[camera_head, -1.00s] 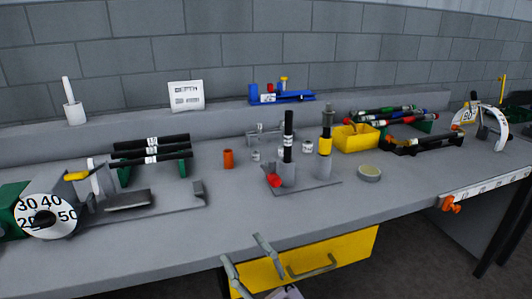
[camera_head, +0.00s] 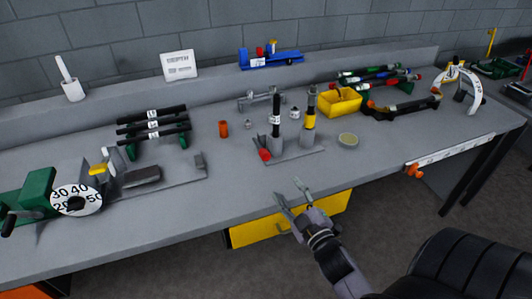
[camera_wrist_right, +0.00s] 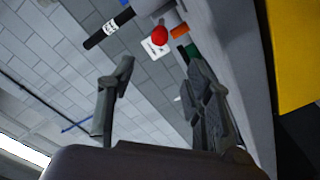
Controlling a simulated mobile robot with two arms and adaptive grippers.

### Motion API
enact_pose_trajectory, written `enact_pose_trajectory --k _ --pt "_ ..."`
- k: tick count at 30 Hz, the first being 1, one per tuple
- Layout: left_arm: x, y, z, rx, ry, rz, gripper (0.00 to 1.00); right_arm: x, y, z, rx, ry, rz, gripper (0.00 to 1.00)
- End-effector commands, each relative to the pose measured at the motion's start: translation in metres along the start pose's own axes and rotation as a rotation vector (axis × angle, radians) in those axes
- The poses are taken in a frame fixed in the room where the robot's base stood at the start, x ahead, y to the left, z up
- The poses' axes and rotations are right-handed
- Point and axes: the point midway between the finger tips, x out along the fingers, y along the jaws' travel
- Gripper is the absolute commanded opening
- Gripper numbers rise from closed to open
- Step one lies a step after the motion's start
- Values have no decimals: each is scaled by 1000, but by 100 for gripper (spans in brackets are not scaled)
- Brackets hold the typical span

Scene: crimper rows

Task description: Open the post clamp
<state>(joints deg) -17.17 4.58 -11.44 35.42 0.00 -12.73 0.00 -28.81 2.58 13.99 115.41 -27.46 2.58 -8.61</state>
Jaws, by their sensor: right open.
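The post clamp is a grey post (camera_head: 276,150) on a flat base plate, with a red-ended lever (camera_head: 265,155) low at its left front. A black tube (camera_head: 276,117) with a white label stands upright in it. In the right wrist view, the red lever end (camera_wrist_right: 159,35) and the black tube (camera_wrist_right: 109,28) show beyond the fingers. My right gripper (camera_head: 287,188) is open and empty, in front of the bench edge near the yellow drawer, apart from the clamp. It also shows in the right wrist view (camera_wrist_right: 158,75). My left gripper is not in view.
A second post with a yellow-banded tool (camera_head: 310,112) stands right of the clamp on the same plate. A yellow drawer (camera_head: 265,232) is below. Bench front is clear.

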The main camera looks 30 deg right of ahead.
Motion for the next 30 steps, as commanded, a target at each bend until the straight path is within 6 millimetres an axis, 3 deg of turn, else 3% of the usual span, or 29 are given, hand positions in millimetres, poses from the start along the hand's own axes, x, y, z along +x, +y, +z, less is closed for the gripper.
enact_pose_trajectory --k 18,24,30 --pt "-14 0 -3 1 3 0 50 127 2 -2 0 3 2 46" --pt "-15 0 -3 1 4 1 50 149 1 -2 0 3 0 46" --pt "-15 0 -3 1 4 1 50 154 0 -2 0 2 0 46"
